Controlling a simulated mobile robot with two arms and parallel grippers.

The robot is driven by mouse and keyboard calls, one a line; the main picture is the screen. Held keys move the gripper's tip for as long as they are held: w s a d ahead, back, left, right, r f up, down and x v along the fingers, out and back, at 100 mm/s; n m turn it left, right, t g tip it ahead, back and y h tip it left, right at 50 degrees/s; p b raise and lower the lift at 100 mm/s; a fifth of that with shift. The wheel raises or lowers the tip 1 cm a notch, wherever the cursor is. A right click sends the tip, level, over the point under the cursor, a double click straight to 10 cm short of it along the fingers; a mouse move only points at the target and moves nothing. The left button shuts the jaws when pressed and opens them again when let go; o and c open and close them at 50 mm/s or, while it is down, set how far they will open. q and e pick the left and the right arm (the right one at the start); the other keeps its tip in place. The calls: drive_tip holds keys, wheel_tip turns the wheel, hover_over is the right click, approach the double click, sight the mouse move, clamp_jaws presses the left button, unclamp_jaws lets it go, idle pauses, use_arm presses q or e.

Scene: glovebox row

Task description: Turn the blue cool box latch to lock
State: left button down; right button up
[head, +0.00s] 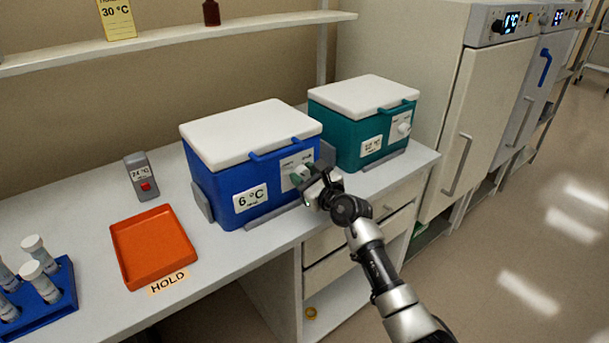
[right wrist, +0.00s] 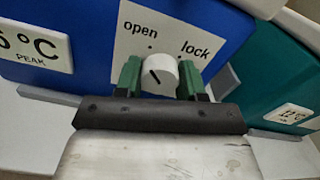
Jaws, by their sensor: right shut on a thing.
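The blue cool box (head: 225,178) stands on the bench with its white lid (head: 250,130) closed. Its latch is a white round knob (right wrist: 160,74) on a pale plate (right wrist: 134,42) marked "open" and "lock". The knob's dark line tilts to the upper left, on the side of the "open" word rather than "lock". My right gripper (head: 306,178) is at the box's front. In the right wrist view its green fingers (right wrist: 160,80) are shut on the knob, one on each side. In the head view the gripper partly hides the knob and plate. My left gripper is not in view.
A teal cool box (head: 340,130) with its own white knob (head: 404,128) stands close to the right. An orange tray (head: 118,250), a grey timer-like device (head: 140,165) and a blue tube rack (head: 66,290) are to the left. Drawers (head: 340,262) are below the bench edge.

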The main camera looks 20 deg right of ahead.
drive_tip(key=shift+r+m+p, duration=0.2)
drive_tip(key=shift+m+p, duration=0.7)
drive_tip(key=shift+p, duration=0.25)
drive_tip(key=m+p, duration=0.2)
drive_tip(key=shift+m, duration=0.3)
drive_tip(key=m+p, duration=0.3)
drive_tip(key=m, duration=0.2)
drive_tip(key=shift+f+p, duration=0.1)
drive_tip(key=shift+p, duration=0.3)
drive_tip(key=m+p, duration=0.1)
drive_tip(key=m, duration=0.3)
drive_tip(key=m+p, duration=0.1)
drive_tip(key=m, duration=0.3)
drive_tip(key=shift+d+f+p, duration=0.1)
drive_tip(key=shift+f+p, duration=0.1)
drive_tip(key=shift+p, duration=0.2)
drive_tip(key=shift+m, duration=0.3)
drive_tip(key=o, duration=0.9)
drive_tip(key=shift+o, duration=0.2)
drive_tip(key=v, duration=1)
drive_tip(key=shift+s+p, duration=0.3)
drive_tip(key=shift+s, duration=0.1)
